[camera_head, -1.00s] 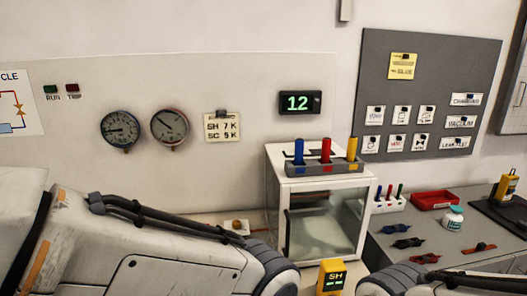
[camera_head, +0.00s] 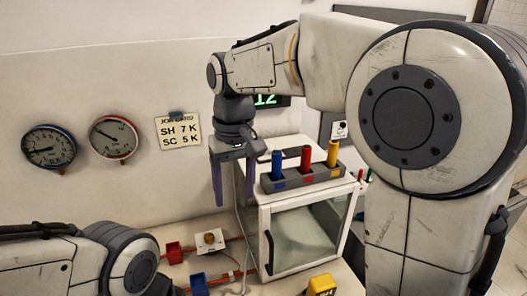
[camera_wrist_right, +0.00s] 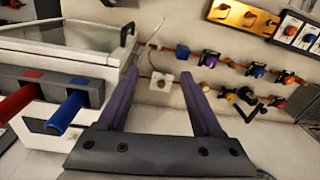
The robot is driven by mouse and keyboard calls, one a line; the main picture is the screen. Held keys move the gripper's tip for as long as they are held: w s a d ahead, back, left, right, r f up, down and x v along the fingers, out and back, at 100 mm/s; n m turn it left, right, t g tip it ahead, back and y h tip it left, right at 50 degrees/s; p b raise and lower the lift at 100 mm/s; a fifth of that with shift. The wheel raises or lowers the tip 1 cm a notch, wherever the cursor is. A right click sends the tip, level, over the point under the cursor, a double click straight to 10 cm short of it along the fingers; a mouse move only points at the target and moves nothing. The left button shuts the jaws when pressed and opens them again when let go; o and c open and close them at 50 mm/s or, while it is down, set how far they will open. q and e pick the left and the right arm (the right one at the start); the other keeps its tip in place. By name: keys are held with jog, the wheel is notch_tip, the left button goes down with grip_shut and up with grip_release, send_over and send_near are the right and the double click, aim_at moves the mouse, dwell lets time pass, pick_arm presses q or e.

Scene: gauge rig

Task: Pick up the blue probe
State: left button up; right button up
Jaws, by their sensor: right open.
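The blue probe (camera_head: 277,166) stands upright in the left slot of a dark rack (camera_head: 331,173) on top of a white glass-fronted box (camera_head: 316,211). A red and a yellow probe stand to its right in the same rack. My right gripper (camera_head: 233,198) hangs left of the rack, fingers pointing down, open and empty. In the right wrist view the blue probe (camera_wrist_right: 68,112) is left of the open fingers (camera_wrist_right: 158,66), outside them and not touching. My left gripper is out of view; only links of my left arm show at bottom left.
Two round gauges (camera_head: 48,148) and a job card (camera_head: 179,131) are on the wall. Red and blue blocks (camera_head: 174,252) and a small knob on a white plate (camera_head: 209,240) are left of the box, below my right gripper. A yellow meter (camera_head: 321,285) is in front.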

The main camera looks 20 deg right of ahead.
aim_at(277, 151)
jog(key=w+d+r+m+p, duration=0.1)
jog(key=w+d+r, duration=0.2)
jog(key=w+d+r+m+p, duration=0.1)
jog(key=w+d+r, duration=0.1)
jog(key=d+r, duration=0.2)
jog(key=w+d+r+m+p, duration=0.1)
jog(key=w+d+r+m, duration=0.1)
jog(key=w+d+r, duration=0.1)
jog(key=shift+w+d+r+p, duration=0.4)
jog(key=shift+d+r, duration=0.1)
jog(key=shift+d, duration=0.1)
notch_tip(277, 151, down, 4)
jog(key=shift+d+f, duration=0.15)
jog(key=shift+f, duration=0.05)
jog(key=shift+s+d+f+p, duration=0.15)
jog(key=shift+f+p, duration=0.2)
jog(key=shift+f, duration=1.1)
jog(key=shift+w+d+f+p, duration=0.1)
jog(key=shift+f+p, duration=0.25)
jog(key=shift+f, duration=1.1)
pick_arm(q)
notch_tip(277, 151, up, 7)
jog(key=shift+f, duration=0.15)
pick_arm(e)
grip_shut()
